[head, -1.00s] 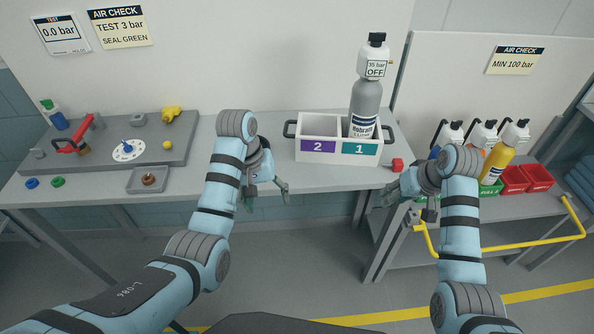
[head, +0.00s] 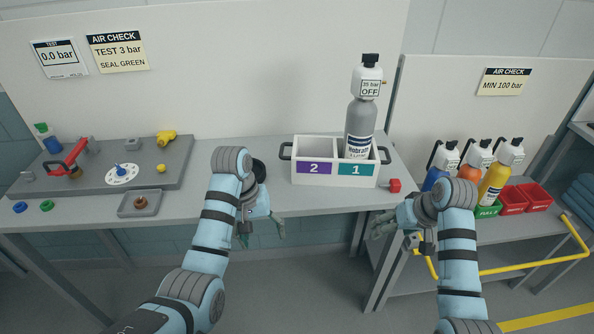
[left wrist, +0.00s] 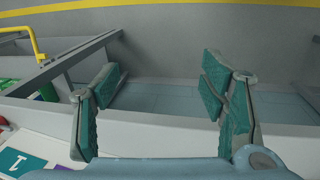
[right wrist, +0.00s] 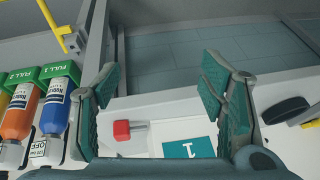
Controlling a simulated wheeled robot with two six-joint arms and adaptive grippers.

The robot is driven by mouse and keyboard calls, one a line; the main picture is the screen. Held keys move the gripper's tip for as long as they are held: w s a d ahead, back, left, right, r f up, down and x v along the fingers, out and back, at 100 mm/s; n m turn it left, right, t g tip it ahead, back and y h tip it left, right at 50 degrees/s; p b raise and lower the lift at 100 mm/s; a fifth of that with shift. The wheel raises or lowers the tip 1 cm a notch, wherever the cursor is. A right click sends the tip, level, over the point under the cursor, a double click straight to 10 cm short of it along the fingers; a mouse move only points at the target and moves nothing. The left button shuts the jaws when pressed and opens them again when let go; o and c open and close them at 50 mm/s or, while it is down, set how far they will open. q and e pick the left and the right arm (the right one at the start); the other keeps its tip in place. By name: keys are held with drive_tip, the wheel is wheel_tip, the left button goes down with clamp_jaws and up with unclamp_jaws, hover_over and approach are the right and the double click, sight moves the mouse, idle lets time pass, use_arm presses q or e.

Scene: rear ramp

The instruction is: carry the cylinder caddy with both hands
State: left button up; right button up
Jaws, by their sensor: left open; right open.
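The white cylinder caddy (head: 318,179) stands upright on the grey bench. It has a purple compartment label 2, a teal label 1 and a dark handle at each end. A grey cylinder (head: 359,130) with a white "35 bar OFF" cap stands in compartment 1; compartment 2 looks empty. My left gripper (head: 263,232) is open and empty, in front of the bench edge, left of and below the caddy. My right gripper (head: 378,227) is open and empty, at the bench's right front corner. Between its fingers in the right wrist view is the caddy's teal label (right wrist: 190,148). Neither gripper touches the caddy.
A grey test panel (head: 110,165) with a red clamp and a dial fills the bench's left. On the right, a lower rack (head: 480,235) with a yellow rail holds several cylinders and red bins (head: 525,198).

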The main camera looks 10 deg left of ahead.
drive_tip(key=v, duration=0.8)
drive_tip(key=shift+r, duration=0.4)
